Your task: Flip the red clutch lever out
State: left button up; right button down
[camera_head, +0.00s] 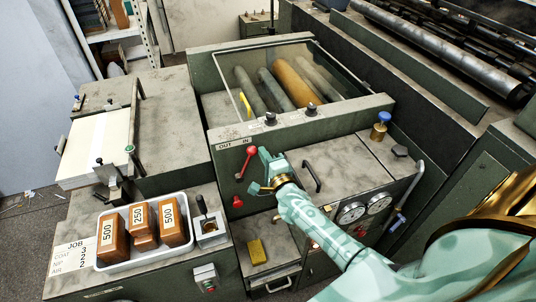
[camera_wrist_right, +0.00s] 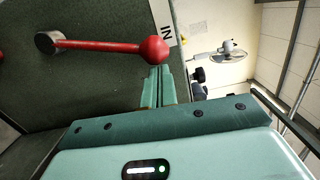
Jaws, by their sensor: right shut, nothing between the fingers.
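The red clutch lever (camera_head: 245,163) stands on the green front panel of the machine, its ball knob up and tilted toward the IN end of the OUT/IN label (camera_head: 235,144). In the right wrist view the lever (camera_wrist_right: 105,46) runs from a dark pivot to its red knob (camera_wrist_right: 154,50), beside the letters IN. My right gripper (camera_head: 264,154) is just right of the knob in the head view. In the wrist view its fingers (camera_wrist_right: 158,85) are shut and empty, their tips right by the knob; I cannot tell whether they touch. My left gripper is not in view.
A second red knob (camera_head: 237,202) sits lower on the panel. A white tray (camera_head: 118,267) with brown weight blocks, a yellow block (camera_head: 257,252) and a metal box with a black handle (camera_head: 208,227) are nearby. Gauges (camera_head: 351,213) and a grab handle (camera_head: 311,176) lie right of my gripper.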

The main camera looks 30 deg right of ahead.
jog(key=shift+w+a+r+n+p, duration=0.15)
jog(key=shift+a+r+n+p, duration=0.25)
jog(key=shift+a+r+p, duration=0.15)
jog(key=a+n+p, duration=0.1)
jog(key=a, duration=0.1)
jog(key=w+a+n+p, duration=0.1)
jog(key=a+n+p, duration=0.1)
jog(key=a+r+n+p, duration=0.1)
jog(key=a+n, duration=0.1)
jog(key=shift+w+a+p, duration=0.3)
jog(key=shift+a, duration=0.05)
jog(key=shift+w+a+f+n+g, duration=0.15)
jog(key=shift+a+n+g, duration=0.2)
jog(key=shift+a, duration=0.3)
jog(key=shift+w+a+f, duration=0.1)
jog(key=shift+w+a, duration=0.05)
jog(key=shift+a, duration=0.6)
jog(key=shift+a, duration=0.1)
